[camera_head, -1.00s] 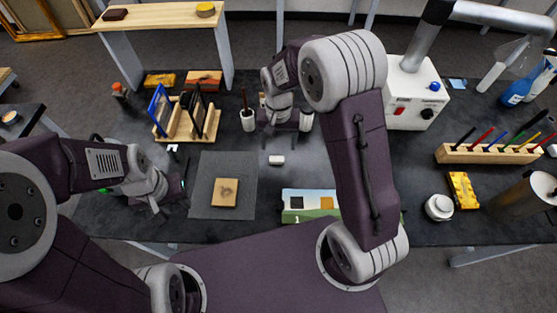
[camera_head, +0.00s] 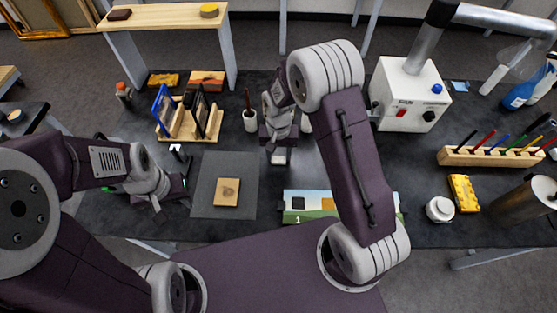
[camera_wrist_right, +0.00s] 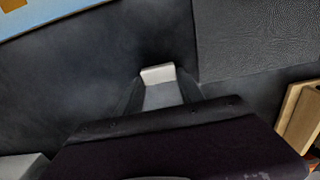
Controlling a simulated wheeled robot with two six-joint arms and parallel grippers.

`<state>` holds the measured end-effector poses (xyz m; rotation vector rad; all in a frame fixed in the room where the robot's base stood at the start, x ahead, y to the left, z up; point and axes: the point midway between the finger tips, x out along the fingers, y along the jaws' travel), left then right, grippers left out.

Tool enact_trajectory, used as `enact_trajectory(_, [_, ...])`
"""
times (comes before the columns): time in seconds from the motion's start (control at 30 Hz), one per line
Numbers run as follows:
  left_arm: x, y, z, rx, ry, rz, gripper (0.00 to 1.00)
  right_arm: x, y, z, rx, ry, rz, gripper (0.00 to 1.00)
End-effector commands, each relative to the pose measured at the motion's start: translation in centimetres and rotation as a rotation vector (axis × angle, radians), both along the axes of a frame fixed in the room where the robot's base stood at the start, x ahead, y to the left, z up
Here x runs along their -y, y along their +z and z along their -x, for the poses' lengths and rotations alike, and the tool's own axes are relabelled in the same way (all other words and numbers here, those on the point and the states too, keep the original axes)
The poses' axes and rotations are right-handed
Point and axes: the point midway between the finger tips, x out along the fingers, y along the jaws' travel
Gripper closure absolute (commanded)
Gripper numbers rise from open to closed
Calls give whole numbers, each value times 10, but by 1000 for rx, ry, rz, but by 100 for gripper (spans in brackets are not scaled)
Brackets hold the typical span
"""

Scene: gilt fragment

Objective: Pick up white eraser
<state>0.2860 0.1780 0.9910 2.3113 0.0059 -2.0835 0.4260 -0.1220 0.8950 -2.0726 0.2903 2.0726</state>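The white eraser (camera_head: 278,158) lies on the dark table, right of the grey mat with the tan block. It also shows in the right wrist view (camera_wrist_right: 158,74), with a bright near end and a shaded grey face. My right gripper (camera_head: 279,150) is directly at the eraser, its arm covering part of it. In the right wrist view its fingers (camera_wrist_right: 160,90) stand apart on either side of the eraser; contact is not clear. My left gripper (camera_head: 157,209) is at the left, near the mat's left side, apart from the eraser; its finger gap is hard to make out.
The grey mat (camera_head: 205,200) bears a tan block (camera_head: 227,192). A landscape picture (camera_head: 315,204) lies in front of the eraser.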

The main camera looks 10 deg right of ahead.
Motion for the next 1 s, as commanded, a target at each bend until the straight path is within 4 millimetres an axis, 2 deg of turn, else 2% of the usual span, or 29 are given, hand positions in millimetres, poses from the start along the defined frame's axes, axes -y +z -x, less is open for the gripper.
enact_trajectory(0.03, [0,0,0,0,0,0,64,0,0,0,0,0,0,94])
enact_trajectory(0.07, [0,0,0,0,0,0,64,0,0,0,0,0,0,100])
enact_trajectory(0.33, [0,0,0,0,0,0,64,0,5,-1,3,0,0,100])
enact_trajectory(0.47, [0,-2,0,0,0,0,64,0,20,-1,5,0,-1,100])
enact_trajectory(0.57, [0,-2,0,0,0,0,64,0,39,-2,7,0,-1,100])
enact_trajectory(1.0, [0,-10,0,0,0,0,64,65,97,68,4,-4,0,100])
